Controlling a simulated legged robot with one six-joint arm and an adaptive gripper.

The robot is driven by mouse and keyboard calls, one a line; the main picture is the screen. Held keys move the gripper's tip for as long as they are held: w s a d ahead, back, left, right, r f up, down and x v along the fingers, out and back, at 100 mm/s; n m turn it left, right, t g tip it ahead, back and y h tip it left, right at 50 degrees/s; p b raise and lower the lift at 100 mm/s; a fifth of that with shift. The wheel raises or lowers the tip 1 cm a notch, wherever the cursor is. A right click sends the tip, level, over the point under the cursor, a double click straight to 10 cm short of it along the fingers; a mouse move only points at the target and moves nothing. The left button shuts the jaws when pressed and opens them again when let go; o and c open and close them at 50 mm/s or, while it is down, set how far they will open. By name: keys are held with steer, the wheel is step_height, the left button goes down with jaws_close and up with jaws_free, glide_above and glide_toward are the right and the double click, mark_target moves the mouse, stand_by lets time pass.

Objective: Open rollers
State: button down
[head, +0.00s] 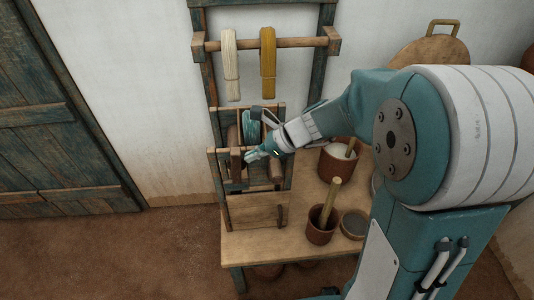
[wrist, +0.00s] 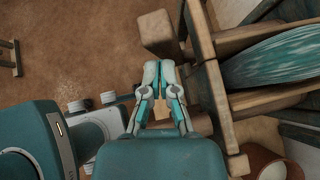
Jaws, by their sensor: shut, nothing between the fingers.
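A wooden frame (head: 222,208) stands on the wooden table (head: 260,240) in the head view. Two wooden pieces that look like rollers sit in it: a left one (head: 236,165) and a right one (head: 275,170). A teal yarn hank (head: 251,130) hangs behind them and shows large in the wrist view (wrist: 275,62). My gripper (head: 250,157) is at the frame, near the left roller. In the wrist view my gripper (wrist: 160,68) has its fingers together and empty, beside a wooden bar (wrist: 212,95) and just below a wooden block (wrist: 157,30). Contact cannot be told.
A cream hank (head: 230,65) and an ochre hank (head: 268,65) hang from a bar above. Brown pots, one (head: 322,222) with a wooden pestle and one (head: 338,160) with white contents, stand right of the frame. Open floor (head: 130,255) lies to the left.

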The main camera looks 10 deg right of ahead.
mark_target(232, 153)
steer(key=shift+a, duration=0.25)
steer(key=shift+h, duration=0.5)
steer(key=a, duration=0.5)
steer(key=shift+w+r, duration=0.1)
steer(key=shift+r, duration=0.25)
steer(key=shift+a, duration=0.15)
